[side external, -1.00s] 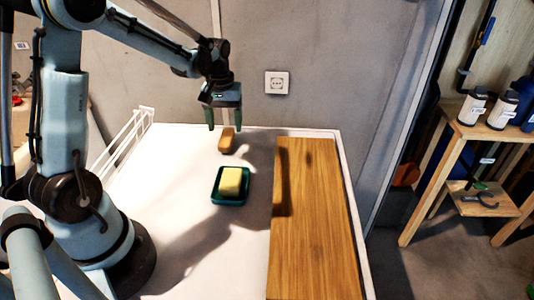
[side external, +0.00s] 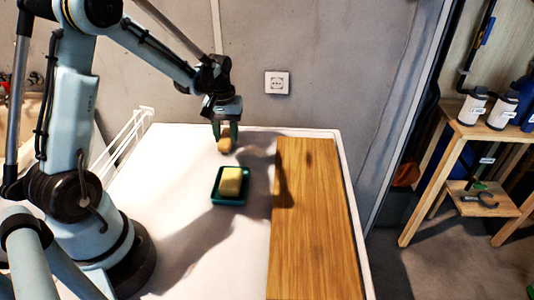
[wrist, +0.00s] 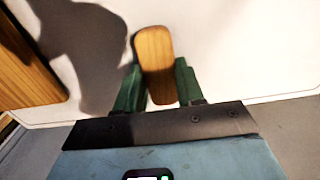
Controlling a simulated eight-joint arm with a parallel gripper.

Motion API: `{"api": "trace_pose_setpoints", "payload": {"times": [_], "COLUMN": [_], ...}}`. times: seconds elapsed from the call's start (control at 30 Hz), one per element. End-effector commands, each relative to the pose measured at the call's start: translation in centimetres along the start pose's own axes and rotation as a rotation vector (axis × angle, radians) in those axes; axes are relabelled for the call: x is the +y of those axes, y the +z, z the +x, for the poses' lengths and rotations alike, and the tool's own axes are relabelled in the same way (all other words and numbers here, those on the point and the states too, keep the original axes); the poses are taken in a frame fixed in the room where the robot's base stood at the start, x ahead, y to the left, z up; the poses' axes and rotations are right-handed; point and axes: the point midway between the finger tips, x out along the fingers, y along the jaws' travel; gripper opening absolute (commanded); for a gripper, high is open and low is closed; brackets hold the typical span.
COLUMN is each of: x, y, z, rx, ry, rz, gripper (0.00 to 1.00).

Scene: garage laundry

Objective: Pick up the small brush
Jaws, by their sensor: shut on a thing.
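The small brush (side external: 225,144) has a tan wooden back and is at the far part of the white table, near the wall. My gripper (side external: 226,132) is lowered over it from above. In the wrist view the brush (wrist: 155,62) lies lengthwise between the two green fingers of my gripper (wrist: 159,84), which are shut on it. Its bristles are hidden. I cannot tell whether the brush touches the table. A yellow sponge or soap block (side external: 231,181) sits in a dark green dish (side external: 229,202) nearer the camera.
A long wooden board (side external: 315,220) covers the table's right side. A white wire rack (side external: 125,145) stands along the left edge. A wall with a socket (side external: 277,82) is behind. Bottles (side external: 473,106) stand on a wooden shelf at right. The white table (side external: 190,240) is clear at front.

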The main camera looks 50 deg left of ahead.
Motion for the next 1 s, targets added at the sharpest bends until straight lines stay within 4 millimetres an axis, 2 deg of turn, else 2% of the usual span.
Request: {"api": "trace_pose_setpoints", "payload": {"times": [0.37,0.47,0.63,1.0], "x": [0.0,0.0,0.0,4.9], "y": [0.0,0.0,0.0,6.4], "z": [-0.6,-1.5,-4.0,-8.8], "rx": [0.0,0.0,-0.001,-0.001], "ry": [0.0,0.0,0.001,0.001], "rz": [0.0,0.0,0.001,0.006], "gripper": [0.02,0.02,0.02,0.02]}}
